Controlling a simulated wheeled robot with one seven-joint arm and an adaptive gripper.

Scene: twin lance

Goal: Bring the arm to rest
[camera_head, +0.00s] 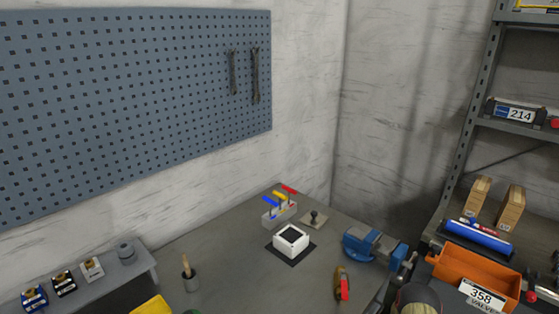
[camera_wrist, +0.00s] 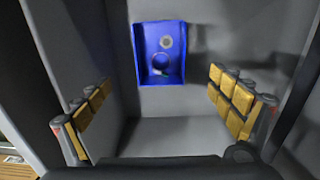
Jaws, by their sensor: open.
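My gripper (camera_wrist: 162,104) shows in the wrist view with its two yellow-padded fingers wide apart, one at the left and one at the right. Nothing is between the fingers. The bin is apart from the fingers. I cannot make out my gripper in the head view.
The head view shows a grey bench (camera_head: 225,250) with a white box (camera_head: 291,240), a blue vise (camera_head: 372,246) and a coloured-handled tool rack (camera_head: 279,211). A pegboard (camera_head: 140,90) hangs behind. At right, shelving holds an orange bin (camera_head: 450,267).

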